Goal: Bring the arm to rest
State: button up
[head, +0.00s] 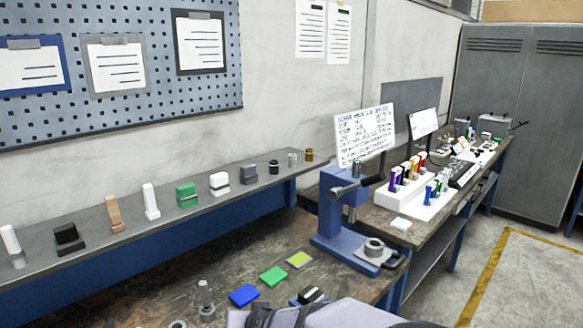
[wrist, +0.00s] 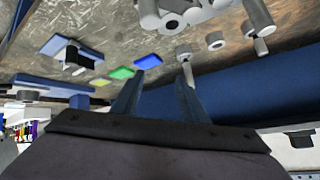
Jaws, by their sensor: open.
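My gripper (wrist: 162,70) shows in the wrist view with its two dark blue-grey fingers spread apart. The gap between them is empty, and no object touches the fingers. The view is tilted, so the worn bench top (wrist: 100,25) appears along the upper edge. Part of my arm (head: 330,315) crosses the bottom of the head view; the fingers cannot be made out there.
The bench holds a blue tile (head: 244,295), a green tile (head: 273,276), a yellow tile (head: 299,259), grey cylindrical parts (head: 206,300) and a blue press (head: 335,215). A shelf (head: 100,240) with several small items runs behind. The floor (head: 520,270) at right is clear.

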jog(key=s+d+f+m+g+h, duration=0.15)
jog(key=s+d+f+g, duration=0.25)
jog(key=s+d, duration=0.8)
jog(key=s+d+f+n+g+h, duration=0.1)
jog(key=s+d+f+g+h, duration=0.3)
jog(key=s+d, duration=0.9)
notch_tip(320, 180, up, 15)
jog(key=g+y+p, duration=0.1)
jog(key=p, duration=1.3)
jog(key=shift+s+p, duration=0.2)
jog(key=shift+p, duration=0.15)
jog(key=shift+m+y, duration=0.25)
jog(key=shift+c, duration=0.6)
